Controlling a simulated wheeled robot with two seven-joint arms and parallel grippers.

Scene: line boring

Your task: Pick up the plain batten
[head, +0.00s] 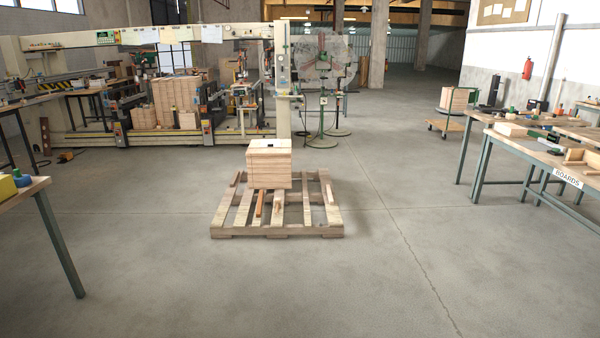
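A wooden pallet (240,232) lies on the floor ahead, near the middle of the head view. A block-like stack of pale boards (268,168) stands on it, with a small dark and white item on top. A short reddish-brown strip (260,204) lies on the slats in front of the stack, and a similar strip (279,206) lies beside it. I cannot tell whether either is the plain batten, or whether the batten is among the pale boards. Neither of my grippers is in view.
A workbench labelled BOARDS (567,178) stands at the right, holding tools and wood pieces. A bench corner (22,190) juts in at the left. A large machine frame (285,90) stands behind the pallet. A wheeled dolly (447,125) is farther right. Floor around the pallet is clear.

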